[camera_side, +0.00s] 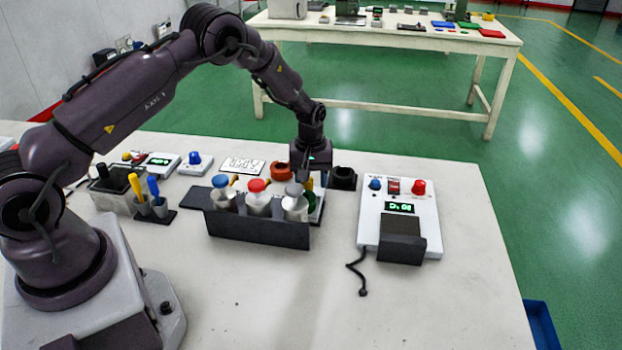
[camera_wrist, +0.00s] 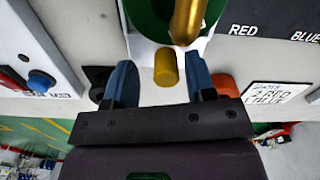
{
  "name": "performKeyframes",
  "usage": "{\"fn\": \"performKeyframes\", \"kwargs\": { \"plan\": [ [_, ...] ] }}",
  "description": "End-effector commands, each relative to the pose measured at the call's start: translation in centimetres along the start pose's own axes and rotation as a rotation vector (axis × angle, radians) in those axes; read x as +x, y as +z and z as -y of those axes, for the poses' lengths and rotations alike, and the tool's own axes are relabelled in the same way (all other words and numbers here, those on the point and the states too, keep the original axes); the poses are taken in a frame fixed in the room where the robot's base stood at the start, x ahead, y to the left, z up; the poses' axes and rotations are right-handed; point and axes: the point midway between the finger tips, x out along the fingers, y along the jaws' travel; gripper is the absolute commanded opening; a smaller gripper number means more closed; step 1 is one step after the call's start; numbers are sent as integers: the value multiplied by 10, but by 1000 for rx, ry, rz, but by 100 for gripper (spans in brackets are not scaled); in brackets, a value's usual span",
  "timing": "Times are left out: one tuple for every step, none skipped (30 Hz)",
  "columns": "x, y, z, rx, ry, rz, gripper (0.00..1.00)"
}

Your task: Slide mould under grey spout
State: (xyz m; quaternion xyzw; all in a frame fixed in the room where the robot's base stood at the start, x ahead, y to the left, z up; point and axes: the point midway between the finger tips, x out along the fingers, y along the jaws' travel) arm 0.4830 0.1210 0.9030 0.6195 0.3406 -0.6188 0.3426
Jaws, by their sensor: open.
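My gripper (camera_wrist: 160,84) is open in the wrist view. Its blue fingers stand either side of a short brass-yellow peg (camera_wrist: 166,68), with a gap on both sides. Just beyond is a green round mould (camera_wrist: 150,16) on a white surface. A gold spout (camera_wrist: 189,18) reaches over its near side in this view; its height above the mould is unclear. In the side view, my gripper (camera_side: 312,172) is low behind the grey-capped bottle (camera_side: 294,203). The green mould shows only in part there, behind that bottle.
A dark rack (camera_side: 258,232) also holds blue-capped (camera_side: 223,193) and red-capped bottles (camera_side: 258,198). A black mould (camera_side: 344,178) and an orange mould (camera_side: 279,170) sit close on either side of my gripper.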

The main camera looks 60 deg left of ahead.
Motion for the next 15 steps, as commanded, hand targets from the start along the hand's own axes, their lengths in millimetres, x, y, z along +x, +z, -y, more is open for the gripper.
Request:
{"fn": "performKeyframes", "kwargs": {
  "plan": [
    [-4, -1, 0, 0, 1, -2, 50],
    [-7, -1, 0, 0, 1, -2, 50],
    [-12, -1, 0, 0, 1, -3, 50],
    [-17, -1, 0, 0, 2, -3, 50],
    [-22, -1, 0, 0, 3, -4, 50],
    [-30, -1, 0, 0, 3, -4, 50],
    [-37, -1, -1, 0, 4, -5, 50],
    [-44, -1, -1, 0, 4, -4, 50],
    [-54, -1, -1, 0, 4, -4, 50],
    [-60, -1, -1, 0, 5, -4, 50],
    [-67, 0, -1, 0, 5, -4, 50],
    [-76, 0, -1, 0, 5, -4, 50],
    [-83, 0, -1, 0, 5, -4, 50],
    [-89, 0, -1, 1, 5, -4, 50],
    [-96, 0, -1, 1, 5, -4, 50]
  ]
}}
